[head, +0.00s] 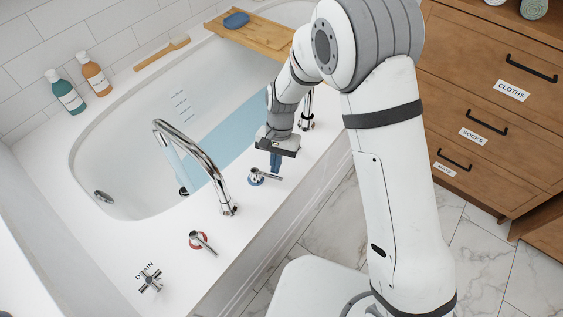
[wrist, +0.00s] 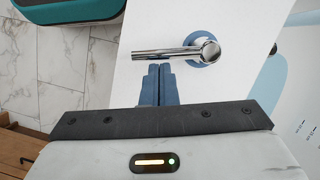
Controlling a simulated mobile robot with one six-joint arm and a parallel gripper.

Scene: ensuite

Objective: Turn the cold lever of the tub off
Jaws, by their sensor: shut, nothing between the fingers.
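The cold lever (head: 266,176) is a chrome handle on a blue ring on the tub's front rim. In the head view its arm points right from the pivot. In the wrist view the lever (wrist: 172,53) points left from its round hub. My gripper (head: 275,167) is above the rim, close to the lever's free end. In the wrist view its blue fingers (wrist: 158,68) are together and empty, with their tips beside the lever's end; I cannot tell whether they touch. The chrome spout (head: 205,165) has a pale blue stream below its mouth. Light-blue water lies in the tub (head: 100,150).
The red-ringed lever (head: 203,242) and the drain cross handle (head: 150,281) are on the rim to the left. Another chrome fitting (head: 307,115) stands behind my gripper. A wooden board (head: 262,40) spans the tub. Drawers (head: 490,100) stand at right.

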